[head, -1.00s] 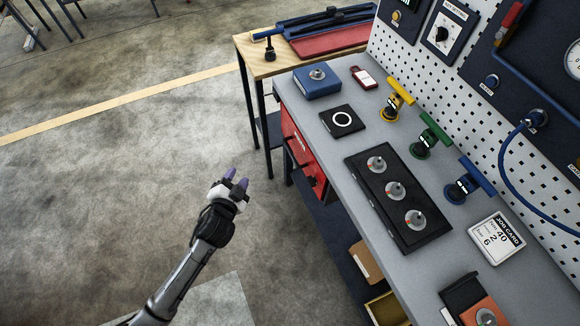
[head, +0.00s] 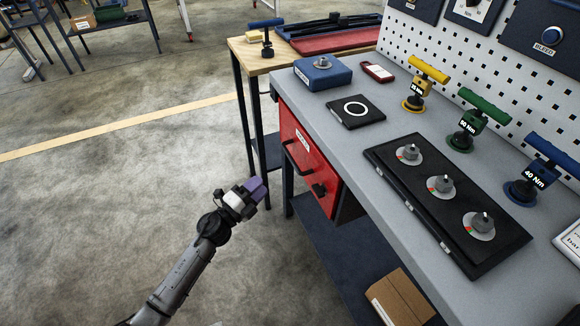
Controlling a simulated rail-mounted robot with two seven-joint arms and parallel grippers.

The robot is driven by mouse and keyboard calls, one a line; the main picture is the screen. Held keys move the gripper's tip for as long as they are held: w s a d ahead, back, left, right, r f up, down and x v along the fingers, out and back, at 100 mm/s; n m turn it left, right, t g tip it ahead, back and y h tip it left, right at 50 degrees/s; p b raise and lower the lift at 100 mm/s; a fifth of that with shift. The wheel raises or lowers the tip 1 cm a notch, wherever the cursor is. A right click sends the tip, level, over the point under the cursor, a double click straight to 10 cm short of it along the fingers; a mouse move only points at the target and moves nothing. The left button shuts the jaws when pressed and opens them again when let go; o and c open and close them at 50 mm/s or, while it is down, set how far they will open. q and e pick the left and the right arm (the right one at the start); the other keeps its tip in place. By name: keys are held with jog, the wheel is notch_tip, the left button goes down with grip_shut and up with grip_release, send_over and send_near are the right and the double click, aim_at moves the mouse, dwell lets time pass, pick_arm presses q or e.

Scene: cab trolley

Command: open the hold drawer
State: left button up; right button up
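The red drawer (head: 310,150) is under the left end of the grey workbench. Its front looks flush with the bench, so it appears closed. It has a white label (head: 302,140) too small to read surely, a dark bar handle (head: 297,158) and a black knob (head: 319,190) low on its front. My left gripper (head: 258,188), with purple fingertips, is in the air to the left of the drawer, apart from the handle. Its fingers overlap in this view, so I cannot tell whether it is open. My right gripper is not in view.
The grey benchtop (head: 350,95) holds a blue box (head: 322,72), a black pad with a white ring (head: 356,111), a black panel with three knobs (head: 445,195) and coloured torque tools. A wooden table (head: 255,60) stands behind. A cardboard box (head: 398,298) sits below.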

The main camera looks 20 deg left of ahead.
aim_at(290, 156)
pick_arm(q)
jog(key=shift+b+x, duration=2.35)
jog(key=shift+x, duration=4.6)
jog(key=shift+s+d+f, duration=0.1)
jog(key=shift+d, duration=0.05)
grip_shut()
